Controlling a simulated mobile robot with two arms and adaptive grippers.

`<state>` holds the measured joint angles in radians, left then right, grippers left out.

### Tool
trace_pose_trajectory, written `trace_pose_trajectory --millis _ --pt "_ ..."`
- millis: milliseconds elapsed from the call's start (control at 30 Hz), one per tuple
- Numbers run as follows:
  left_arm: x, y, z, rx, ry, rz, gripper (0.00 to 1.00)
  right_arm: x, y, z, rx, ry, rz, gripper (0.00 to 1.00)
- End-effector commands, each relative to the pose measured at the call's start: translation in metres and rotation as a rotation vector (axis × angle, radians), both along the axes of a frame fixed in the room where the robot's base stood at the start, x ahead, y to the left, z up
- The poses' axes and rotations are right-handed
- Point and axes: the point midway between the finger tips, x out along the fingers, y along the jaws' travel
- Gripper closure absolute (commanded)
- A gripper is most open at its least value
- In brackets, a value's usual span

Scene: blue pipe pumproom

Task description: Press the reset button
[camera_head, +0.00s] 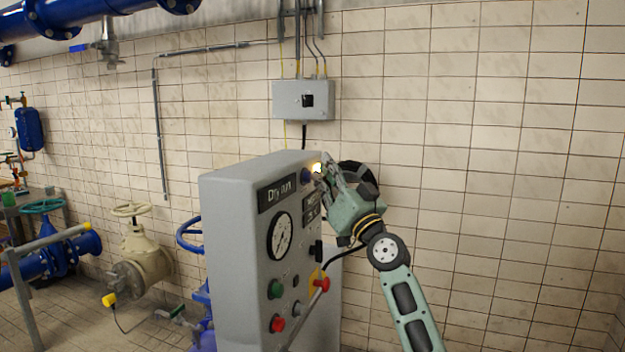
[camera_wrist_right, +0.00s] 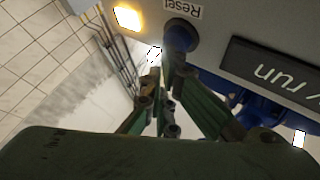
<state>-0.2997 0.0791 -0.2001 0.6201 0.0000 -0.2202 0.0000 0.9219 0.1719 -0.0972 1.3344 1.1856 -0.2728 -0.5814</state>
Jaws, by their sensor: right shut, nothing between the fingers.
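The reset button is a round dark blue button (camera_wrist_right: 180,36) beside the label "Reset" in the right wrist view. In the head view it shows as a small blue spot (camera_head: 306,176) near the top of the grey control panel (camera_head: 238,215). My right gripper (camera_head: 322,178) is shut and empty, with its fingertips at the panel's upper right corner. In the right wrist view the fingertips (camera_wrist_right: 163,62) are right by the button and overlap its lower edge; I cannot tell whether they touch it. My left gripper is not in view.
A lit yellow lamp (camera_head: 317,168) sits beside the button. The panel also carries a "Dry run" plate (camera_head: 277,193), a gauge (camera_head: 281,237), a green button (camera_head: 275,289) and red buttons (camera_head: 277,323). A grey wall box (camera_head: 290,102) hangs behind. Pipes and valves stand left.

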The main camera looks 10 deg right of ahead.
Motion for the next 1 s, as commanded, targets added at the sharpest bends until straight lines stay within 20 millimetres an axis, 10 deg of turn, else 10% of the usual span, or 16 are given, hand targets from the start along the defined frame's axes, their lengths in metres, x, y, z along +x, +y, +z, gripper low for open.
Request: trace_pose_trajectory --millis 1000 --pt "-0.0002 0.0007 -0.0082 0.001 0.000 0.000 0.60 0.0043 0.0070 -0.0013 -0.002 0.001 0.001 1.00"
